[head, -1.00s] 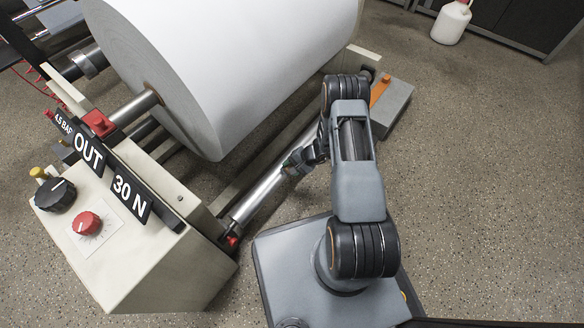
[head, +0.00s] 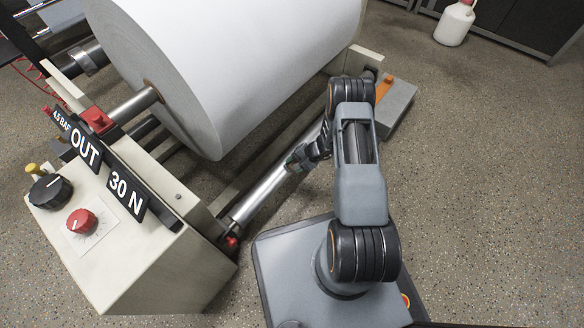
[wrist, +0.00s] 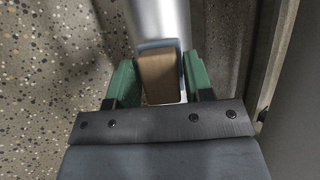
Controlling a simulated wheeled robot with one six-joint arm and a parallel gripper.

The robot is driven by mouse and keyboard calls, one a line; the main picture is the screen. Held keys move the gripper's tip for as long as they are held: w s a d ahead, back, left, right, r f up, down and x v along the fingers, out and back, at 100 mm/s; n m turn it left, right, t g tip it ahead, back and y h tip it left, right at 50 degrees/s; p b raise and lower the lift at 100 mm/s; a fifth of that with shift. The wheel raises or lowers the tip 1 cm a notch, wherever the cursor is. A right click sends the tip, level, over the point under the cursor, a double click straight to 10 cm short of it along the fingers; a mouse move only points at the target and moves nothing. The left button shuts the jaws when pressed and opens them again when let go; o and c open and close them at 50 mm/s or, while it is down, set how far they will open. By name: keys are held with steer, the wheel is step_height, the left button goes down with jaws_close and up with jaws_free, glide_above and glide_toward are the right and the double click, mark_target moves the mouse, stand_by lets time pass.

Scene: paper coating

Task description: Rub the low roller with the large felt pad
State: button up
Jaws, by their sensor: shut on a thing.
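The low roller (head: 262,190) is a bright metal cylinder slanting low beneath the big white paper roll in the head view. It also shows in the wrist view (wrist: 158,18), running away from my gripper. My gripper (wrist: 160,76) has green fingers, closed on the sides of a wooden block with a grey-blue face, the felt pad (wrist: 159,78). The pad's far edge meets the roller in the picture; I cannot tell whether it presses on it. In the head view my gripper (head: 297,158) is at the roller, around its middle, and the pad is too small to make out.
The large paper roll (head: 230,60) hangs above the roller. A cream control cabinet (head: 130,255) with knobs and signs stands at the roller's near left end. A grey block-shaped housing (head: 397,105) is near the far end. Speckled floor is open to the right.

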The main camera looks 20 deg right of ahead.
steer(key=shift+w+d, duration=0.5)
steer(key=shift+d, duration=0.25)
steer(key=shift+b, duration=0.35)
steer(key=shift+f, duration=0.15)
steer(key=shift+a, duration=0.15)
steer(key=shift+s+a+f+b, duration=0.1)
steer(key=shift+s+a+b, duration=0.2)
steer(key=shift+s+a, duration=0.45)
steer(key=shift+s+a+f+b, duration=0.1)
steer(key=shift+s+a+b, duration=0.25)
steer(key=shift+a, duration=0.6)
steer(key=shift+c, duration=0.2)
steer(key=shift+s+r, duration=0.1)
steer(key=shift+s+d+r+p, duration=0.4)
steer(key=shift+r+p, duration=0.15)
steer(key=shift+r, duration=0.3)
steer(key=shift+s+d+r+p, duration=0.4)
steer(key=shift+r+p, duration=0.1)
steer(key=shift+r, duration=0.3)
steer(key=shift+s+d+r+p, duration=0.35)
steer(key=shift+r+p, duration=0.2)
steer(key=shift+r, duration=0.3)
